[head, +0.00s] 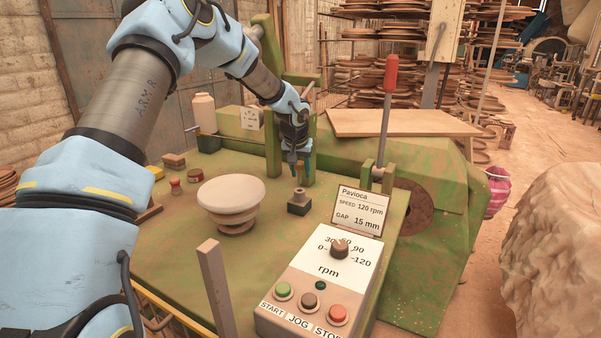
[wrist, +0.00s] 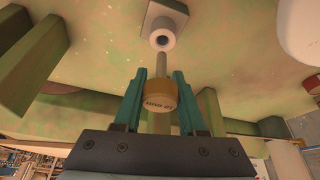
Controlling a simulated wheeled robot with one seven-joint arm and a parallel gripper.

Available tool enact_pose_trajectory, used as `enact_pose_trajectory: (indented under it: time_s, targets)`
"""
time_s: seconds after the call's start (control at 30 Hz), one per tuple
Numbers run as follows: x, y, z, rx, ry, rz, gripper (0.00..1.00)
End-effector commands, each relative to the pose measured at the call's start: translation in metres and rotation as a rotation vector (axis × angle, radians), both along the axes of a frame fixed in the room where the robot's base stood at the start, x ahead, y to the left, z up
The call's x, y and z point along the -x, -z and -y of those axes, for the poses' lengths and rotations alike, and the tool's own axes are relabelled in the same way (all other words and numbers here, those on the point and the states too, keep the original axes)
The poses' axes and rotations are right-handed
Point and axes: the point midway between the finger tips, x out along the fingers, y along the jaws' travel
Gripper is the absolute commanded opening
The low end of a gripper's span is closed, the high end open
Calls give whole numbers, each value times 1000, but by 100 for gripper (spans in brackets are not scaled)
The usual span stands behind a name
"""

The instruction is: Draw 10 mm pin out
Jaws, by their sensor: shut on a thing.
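The pin (wrist: 159,98) shows in the wrist view as a grey shaft with a wide brass-coloured collar that carries small lettering, too small to read surely. My gripper (wrist: 160,92) is shut on it, with one teal finger on each side of the collar. In the head view my gripper (head: 300,172) points down above that block (head: 299,206) on the green machine bed. The pin is hard to make out there.
A control box (head: 320,285) with a dial and buttons stands at the front right, with a sign (head: 359,211) behind it. A red-handled lever (head: 388,100) rises right of my gripper. A pale round dish (head: 231,194) and a white bottle (head: 205,114) stand to the left.

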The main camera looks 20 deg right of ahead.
Motion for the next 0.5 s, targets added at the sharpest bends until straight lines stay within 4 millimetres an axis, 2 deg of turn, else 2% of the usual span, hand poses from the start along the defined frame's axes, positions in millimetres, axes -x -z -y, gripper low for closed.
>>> enact_pose_trajectory:
  time_s: [0.27, 0.5]
  targets:
    - [0, -1, 0, 1, 0, 1, 0]
    - [0, -15, 0, 1, 0, 2, 0]
